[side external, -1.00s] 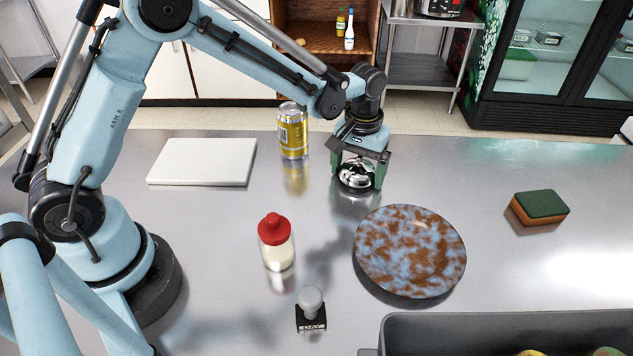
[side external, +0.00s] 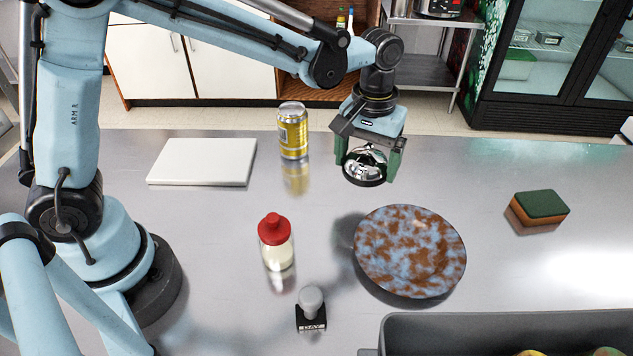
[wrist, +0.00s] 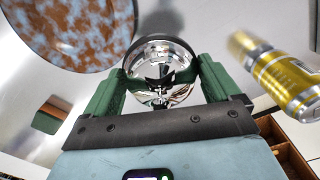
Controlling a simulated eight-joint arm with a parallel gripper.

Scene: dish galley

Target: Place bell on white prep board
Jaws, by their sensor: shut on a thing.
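The bell (side external: 364,166) is a shiny silver dome with a dark base. My gripper (side external: 368,162) is shut on it and holds it above the steel counter, behind the plate. In the wrist view the bell (wrist: 160,72) sits between the two green fingers of my gripper (wrist: 161,88). The white prep board (side external: 203,162) lies flat at the back left of the counter, with nothing on it. My gripper is well to the right of the board.
A yellow can (side external: 293,131) stands between the board and the bell. A red-capped bottle (side external: 275,245), a stamp (side external: 311,308) and a blue-brown plate (side external: 410,252) are nearer the front. A sponge (side external: 539,207) lies right. A grey bin (side external: 500,330) is at front right.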

